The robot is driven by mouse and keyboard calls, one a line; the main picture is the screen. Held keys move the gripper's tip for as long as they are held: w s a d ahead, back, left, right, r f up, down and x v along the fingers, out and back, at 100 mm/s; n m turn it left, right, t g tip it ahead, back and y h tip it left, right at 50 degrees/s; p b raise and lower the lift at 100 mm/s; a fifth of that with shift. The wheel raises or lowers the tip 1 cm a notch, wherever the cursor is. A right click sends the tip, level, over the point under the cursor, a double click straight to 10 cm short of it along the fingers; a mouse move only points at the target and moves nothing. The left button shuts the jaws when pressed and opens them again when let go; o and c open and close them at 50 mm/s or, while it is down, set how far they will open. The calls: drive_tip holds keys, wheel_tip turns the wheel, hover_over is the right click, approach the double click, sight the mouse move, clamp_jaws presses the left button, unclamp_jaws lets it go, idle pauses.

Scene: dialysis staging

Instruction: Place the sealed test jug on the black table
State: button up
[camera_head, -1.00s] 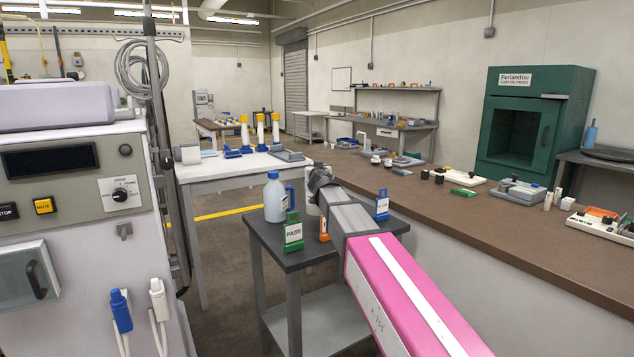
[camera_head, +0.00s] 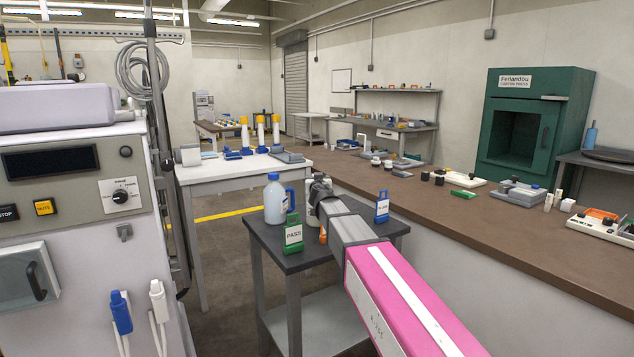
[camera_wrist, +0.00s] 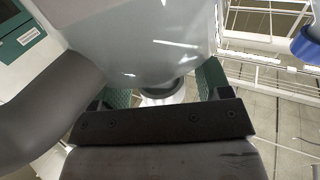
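The black table (camera_head: 300,262) is a small dark-topped stand in the middle of the head view. A pale jug (camera_head: 312,208) shows at my gripper (camera_head: 320,188), mostly hidden by it and my arm. It appears at or just above the tabletop; contact is unclear. Another translucent jug (camera_head: 274,200) with a blue cap and handle stands upright to its left. In the wrist view, a large greyish body (camera_wrist: 140,45) fills the top, with a dark band and white part between my gripper's green-padded fingers (camera_wrist: 165,92). I cannot tell whether they press on it.
A green PASS tag (camera_head: 293,235) and a blue tag (camera_head: 382,207) stand on the table. An orange item (camera_head: 323,236) is partly hidden by my arm. A long brown counter (camera_head: 460,215) runs along the right. A dialysis machine (camera_head: 75,215) stands at left.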

drive_tip(key=shift+r, duration=0.15)
drive_tip(key=s+d, duration=0.1)
drive_tip(key=s, duration=1.1)
drive_tip(key=shift+d, duration=0.3)
